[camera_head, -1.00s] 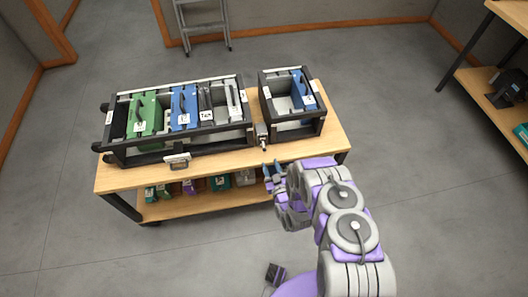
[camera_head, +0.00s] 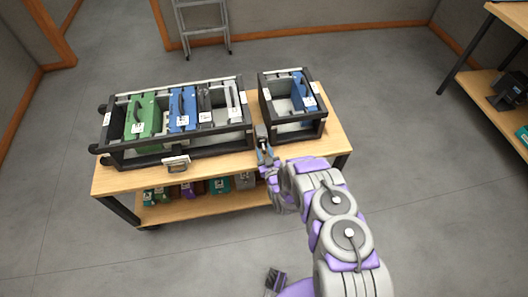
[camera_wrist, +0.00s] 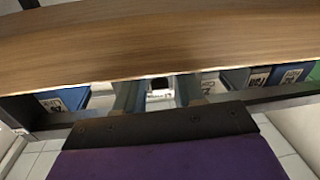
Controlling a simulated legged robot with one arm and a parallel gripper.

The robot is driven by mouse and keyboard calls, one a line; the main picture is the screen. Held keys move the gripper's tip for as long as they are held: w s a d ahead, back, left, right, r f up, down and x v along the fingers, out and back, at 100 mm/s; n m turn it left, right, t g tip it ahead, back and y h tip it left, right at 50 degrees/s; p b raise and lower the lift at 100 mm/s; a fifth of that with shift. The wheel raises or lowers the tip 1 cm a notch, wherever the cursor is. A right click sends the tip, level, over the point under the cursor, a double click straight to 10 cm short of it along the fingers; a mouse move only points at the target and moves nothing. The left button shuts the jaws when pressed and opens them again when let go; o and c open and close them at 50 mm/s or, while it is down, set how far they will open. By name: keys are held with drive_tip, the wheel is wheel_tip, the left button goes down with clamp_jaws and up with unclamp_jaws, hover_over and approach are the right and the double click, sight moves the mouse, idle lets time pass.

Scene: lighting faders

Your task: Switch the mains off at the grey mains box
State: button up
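The grey mains box (camera_head: 262,132) is a small upright box at the front of the tabletop, between the two black racks. A short part sticks out from its front, towards my gripper. My gripper (camera_head: 266,158) is just in front of the box and over the table's front edge. In the wrist view its two bluish fingers (camera_wrist: 158,92) stand apart, open. A small pale thing with a dark opening shows between them; I cannot tell whether it touches the fingers. The box's lever position is too small to read.
The large black rack (camera_head: 177,155) with green, blue and grey units is on the left of the wooden table (camera_head: 225,164). The smaller rack (camera_head: 293,136) with a blue unit is close on the right. Several units fill the lower shelf. Floor in front is mostly clear.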

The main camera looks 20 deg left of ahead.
clamp_jaws()
drive_tip(key=shift+f+t+y, duration=0.2)
drive_tip(key=shift+t+y, duration=0.2)
drive_tip(key=shift+t, duration=0.1)
idle(0.3)
drive_tip(key=shift+o, duration=0.7)
unclamp_jaws()
drive_tip(key=shift+s, duration=0.1)
